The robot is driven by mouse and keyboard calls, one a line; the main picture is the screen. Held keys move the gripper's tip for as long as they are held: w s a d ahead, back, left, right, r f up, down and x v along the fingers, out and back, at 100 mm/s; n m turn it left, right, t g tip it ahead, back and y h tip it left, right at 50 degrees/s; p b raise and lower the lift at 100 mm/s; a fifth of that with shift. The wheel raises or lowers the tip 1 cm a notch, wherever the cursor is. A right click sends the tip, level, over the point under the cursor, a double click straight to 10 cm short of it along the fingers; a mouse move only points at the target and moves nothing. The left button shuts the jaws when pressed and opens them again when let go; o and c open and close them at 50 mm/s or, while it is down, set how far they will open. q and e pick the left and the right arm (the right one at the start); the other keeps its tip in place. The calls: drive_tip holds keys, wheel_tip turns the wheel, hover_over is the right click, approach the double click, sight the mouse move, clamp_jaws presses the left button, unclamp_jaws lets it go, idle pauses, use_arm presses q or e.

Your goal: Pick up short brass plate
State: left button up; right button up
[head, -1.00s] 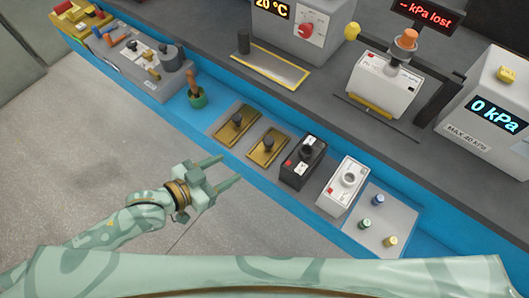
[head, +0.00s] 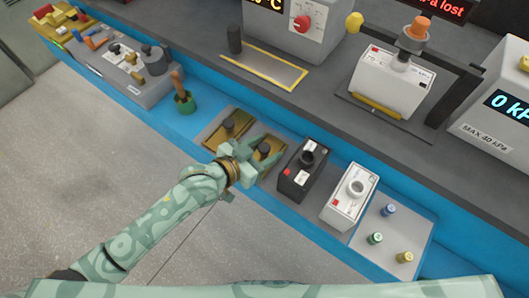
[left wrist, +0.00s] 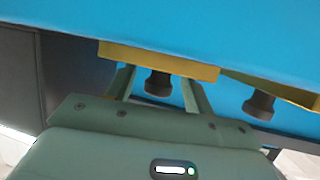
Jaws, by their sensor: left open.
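My right gripper is not in view.
The floor in front is clear.

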use_arm(q)
drive_tip(key=shift+w+d, duration=0.15)
clamp_jaws()
drive_tip(key=shift+r, duration=0.15)
